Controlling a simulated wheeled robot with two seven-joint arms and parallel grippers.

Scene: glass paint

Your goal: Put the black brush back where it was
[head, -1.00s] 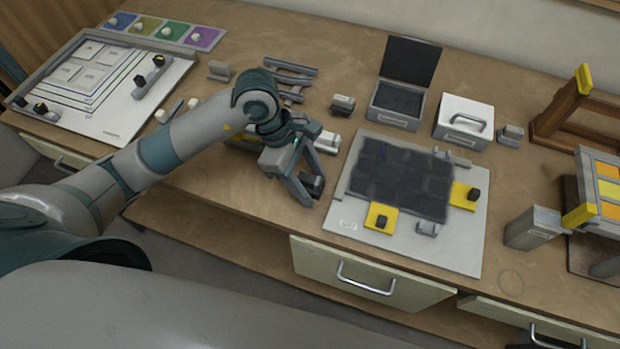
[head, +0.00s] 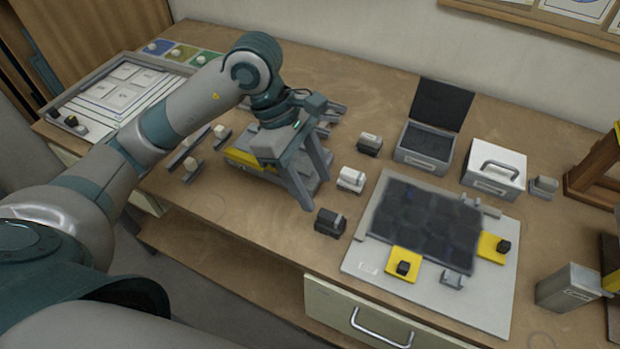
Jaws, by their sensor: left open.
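A small black block with a grey top (head: 330,222), likely the black brush, stands on the table near its front edge, left of the white board. A white block (head: 350,178) and a dark grey block (head: 369,144) stand behind it in a rough row. My left gripper (head: 316,194) is open and empty, fingers pointing down, just behind and left of the black block and apart from it. Its fingers hang in front of a grey and yellow holder (head: 255,160), hiding part of it. My right gripper is not in view.
The white board (head: 484,307) carries a dark panel (head: 425,220) and yellow pads with black knobs. Behind it are an open grey box (head: 424,158) and a white handled case (head: 494,165). The front-left tabletop is clear.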

